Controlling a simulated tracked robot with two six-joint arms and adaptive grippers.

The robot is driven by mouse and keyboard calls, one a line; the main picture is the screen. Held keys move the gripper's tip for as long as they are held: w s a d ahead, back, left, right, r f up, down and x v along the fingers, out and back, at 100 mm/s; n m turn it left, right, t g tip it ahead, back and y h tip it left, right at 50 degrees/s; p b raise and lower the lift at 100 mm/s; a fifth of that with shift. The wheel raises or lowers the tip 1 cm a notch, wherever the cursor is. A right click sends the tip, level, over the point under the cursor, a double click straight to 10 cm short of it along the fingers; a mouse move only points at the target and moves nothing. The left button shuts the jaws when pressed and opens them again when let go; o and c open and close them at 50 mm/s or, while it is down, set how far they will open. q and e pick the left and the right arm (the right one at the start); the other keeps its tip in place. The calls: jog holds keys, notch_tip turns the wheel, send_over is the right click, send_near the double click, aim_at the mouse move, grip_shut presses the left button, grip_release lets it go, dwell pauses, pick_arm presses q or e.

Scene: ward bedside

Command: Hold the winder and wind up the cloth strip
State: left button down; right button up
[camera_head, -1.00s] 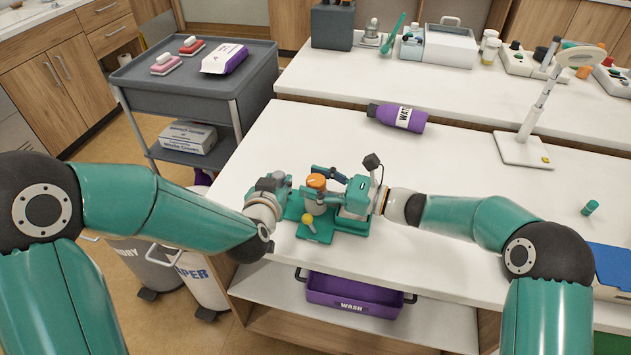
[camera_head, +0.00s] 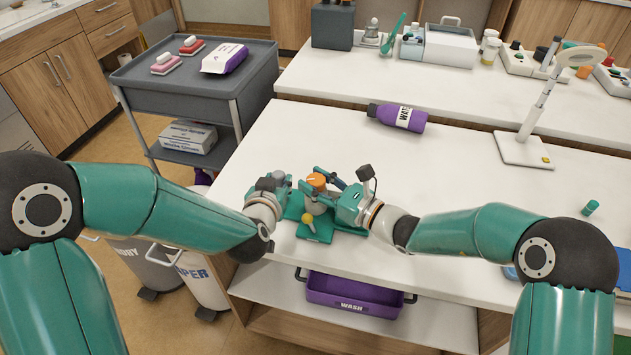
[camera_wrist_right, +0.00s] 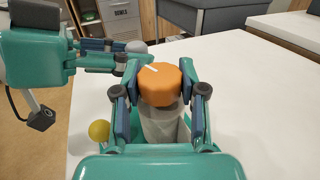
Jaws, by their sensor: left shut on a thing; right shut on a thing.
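The winder is a green device on the white table; its flat green base (camera_head: 316,231) shows in the head view, with a yellow ball knob (camera_head: 307,217) at the front. An orange cap (camera_head: 317,180) tops it, with a grey-white roll (camera_wrist_right: 162,122) below, seen in the right wrist view. I cannot tell how much cloth is wound. My left gripper (camera_head: 298,200) is shut on the winder from the left, partly hidden. My right gripper (camera_wrist_right: 160,88) has its fingers on both sides of the orange cap, shut on it. The cap's white mark shows on top.
A purple bottle (camera_head: 397,117) lies on the table behind. A white lamp (camera_head: 524,150) stands at right, near a small green cylinder (camera_head: 591,207). A purple wash tub (camera_head: 353,297) sits on the shelf below.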

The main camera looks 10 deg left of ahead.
jog(key=shift+r+m+t+h, duration=0.1)
jog(key=shift+m+t+h, duration=0.85)
jog(key=shift+t, duration=0.65)
jog(key=shift+m, duration=0.25)
jog(key=o, duration=1.2)
jog(key=shift+d, duration=0.15)
jog(key=v, duration=1.1)
jog(key=shift+s+d, duration=0.25)
jog(key=shift+s, duration=0.05)
